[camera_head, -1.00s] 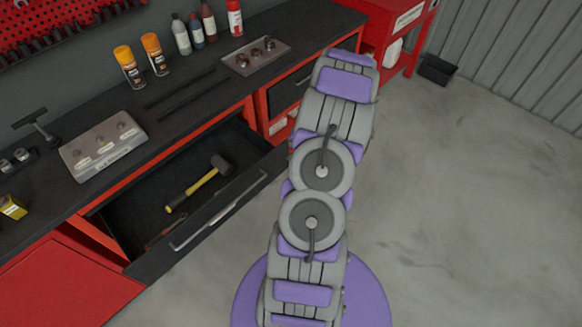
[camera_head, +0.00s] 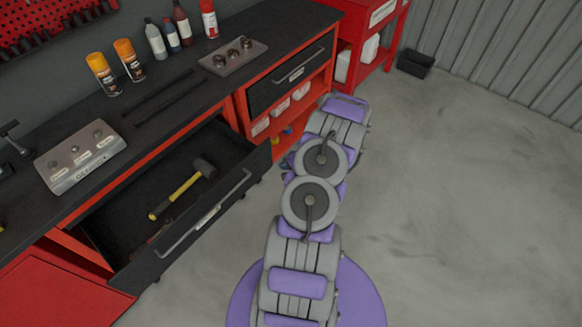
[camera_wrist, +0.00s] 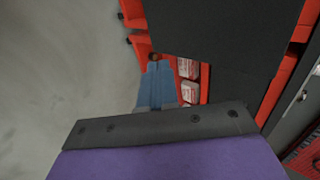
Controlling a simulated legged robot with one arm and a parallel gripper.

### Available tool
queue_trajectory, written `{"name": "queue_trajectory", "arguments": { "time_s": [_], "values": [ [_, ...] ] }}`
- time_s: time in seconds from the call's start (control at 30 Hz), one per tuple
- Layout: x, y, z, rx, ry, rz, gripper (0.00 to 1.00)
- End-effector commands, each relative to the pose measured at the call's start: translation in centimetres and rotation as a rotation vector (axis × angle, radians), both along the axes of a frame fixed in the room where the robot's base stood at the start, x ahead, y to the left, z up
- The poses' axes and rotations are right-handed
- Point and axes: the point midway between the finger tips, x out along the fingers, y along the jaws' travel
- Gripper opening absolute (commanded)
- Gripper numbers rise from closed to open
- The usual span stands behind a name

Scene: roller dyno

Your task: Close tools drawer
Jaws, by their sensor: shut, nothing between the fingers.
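The tools drawer (camera_head: 122,276) stands open under the workbench, its dark front panel pulled out and its long metal handle (camera_head: 203,213) facing the floor side. A hammer (camera_head: 180,192) with a yellow handle lies inside it. My gripper (camera_wrist: 157,66) shows in the wrist view as blue-grey fingers, shut and empty, beside red shelving. In the head view my arm stands to the right of the drawer and hides most of the gripper. I see no contact with the drawer.
A closed drawer (camera_head: 272,91) sits farther along the bench above a shelf with white boxes (camera_head: 281,107). Spray cans (camera_head: 103,75), bottles and a grey metal block (camera_head: 80,156) stand on the worktop. A red cart (camera_head: 362,50) stands behind. The concrete floor (camera_head: 450,200) at right is clear.

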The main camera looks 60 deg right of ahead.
Motion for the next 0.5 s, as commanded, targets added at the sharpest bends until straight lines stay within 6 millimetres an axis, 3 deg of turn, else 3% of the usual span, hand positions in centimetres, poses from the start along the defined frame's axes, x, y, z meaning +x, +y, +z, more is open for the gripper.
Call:
{"name": "queue_trajectory", "arguments": {
  "time_s": [0.13,0.3,0.5],
  "values": [
    [2.1,0.0,-2.2,0.002,0.001,0.002,0.0],
    [4.5,-0.8,-1.7,-0.002,0.0,0.003,0.0],
    [5.6,-1.3,-1.7,0.0,-0.001,0.001,0.0]
  ]
}}
